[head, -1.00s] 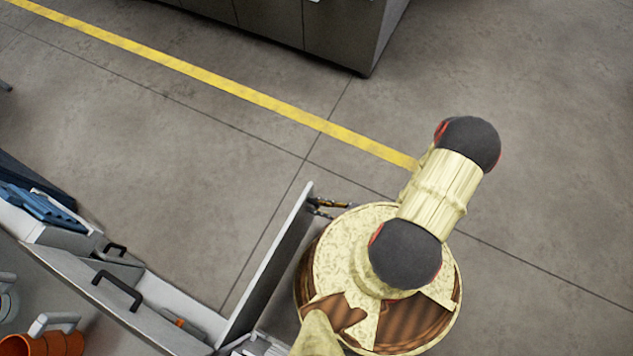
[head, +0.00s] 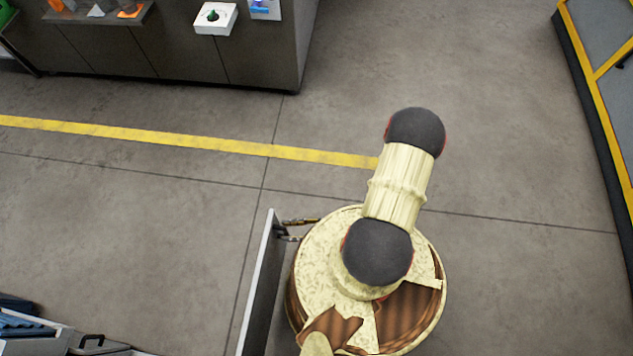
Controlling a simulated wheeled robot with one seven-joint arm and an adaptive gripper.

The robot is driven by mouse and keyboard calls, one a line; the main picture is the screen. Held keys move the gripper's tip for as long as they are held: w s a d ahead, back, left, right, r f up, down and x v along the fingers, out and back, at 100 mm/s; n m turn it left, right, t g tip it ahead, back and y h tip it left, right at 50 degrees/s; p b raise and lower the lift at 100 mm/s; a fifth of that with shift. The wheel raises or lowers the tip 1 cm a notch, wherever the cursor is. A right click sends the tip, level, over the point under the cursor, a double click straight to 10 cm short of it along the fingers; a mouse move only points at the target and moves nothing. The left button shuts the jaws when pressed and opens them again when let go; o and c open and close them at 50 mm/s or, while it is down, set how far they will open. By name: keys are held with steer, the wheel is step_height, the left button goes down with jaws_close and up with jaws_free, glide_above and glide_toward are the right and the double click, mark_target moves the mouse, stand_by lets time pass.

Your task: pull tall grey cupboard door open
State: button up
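The grey cupboard door (head: 262,290) shows in the head view as a tall narrow panel seen from above, left of my arm. It stands swung out, its top edge running from the bottom of the picture up to its free edge. My gripper (head: 292,230) is at the right side of the door near that free edge, its thin dark fingers reaching left to it. My arm covers the rest of the gripper. Whether the fingers are closed on a handle is too small to tell. The cupboard body is out of view or hidden.
A drawer with a black handle (head: 92,341) and blue items (head: 20,325) are at the bottom left. A dark grey cabinet (head: 180,55) stands at the back, beyond a yellow floor line (head: 190,142). A yellow-framed barrier (head: 597,110) is at the right. The floor between is clear.

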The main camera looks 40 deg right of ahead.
steer(key=v, duration=1)
stand_by(0.5)
